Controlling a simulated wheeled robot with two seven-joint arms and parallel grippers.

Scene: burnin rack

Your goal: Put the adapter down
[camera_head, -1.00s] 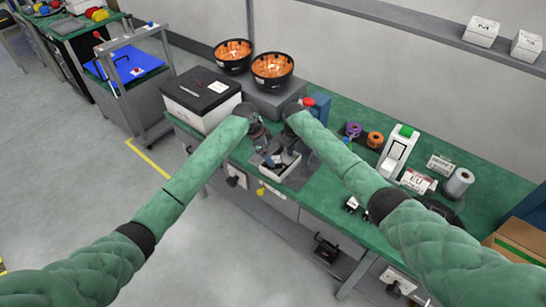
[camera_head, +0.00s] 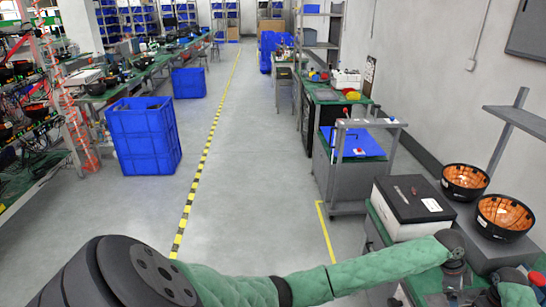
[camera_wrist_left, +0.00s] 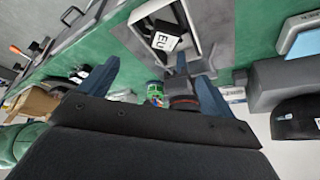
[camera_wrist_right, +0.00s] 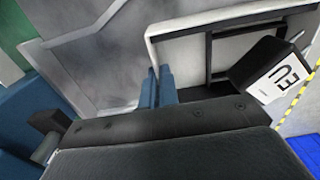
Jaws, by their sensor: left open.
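The adapter (camera_wrist_left: 163,36) is a black block with a white EU label, in the white tray (camera_wrist_left: 143,12). In the right wrist view the adapter (camera_wrist_right: 270,72) lies tilted at the right part of the tray (camera_wrist_right: 190,22); I cannot tell whether it touches the tray floor. My left gripper (camera_wrist_left: 153,78) is open, its blue fingers wide apart, with the adapter beyond them and apart. My right gripper (camera_wrist_right: 160,72) has its blue fingers together beside the tray, with nothing visible between them. In the head view my left gripper (camera_head: 455,278) is at the lower right; the tray is out of sight.
A black-lidded white box (camera_head: 412,200) and two black bowls with orange insides (camera_head: 465,180) (camera_head: 505,215) stand near the arms. A cart with a blue top (camera_head: 352,143) stands behind. A blue crate stack (camera_head: 145,135) is across the aisle; the aisle floor (camera_head: 250,170) is clear.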

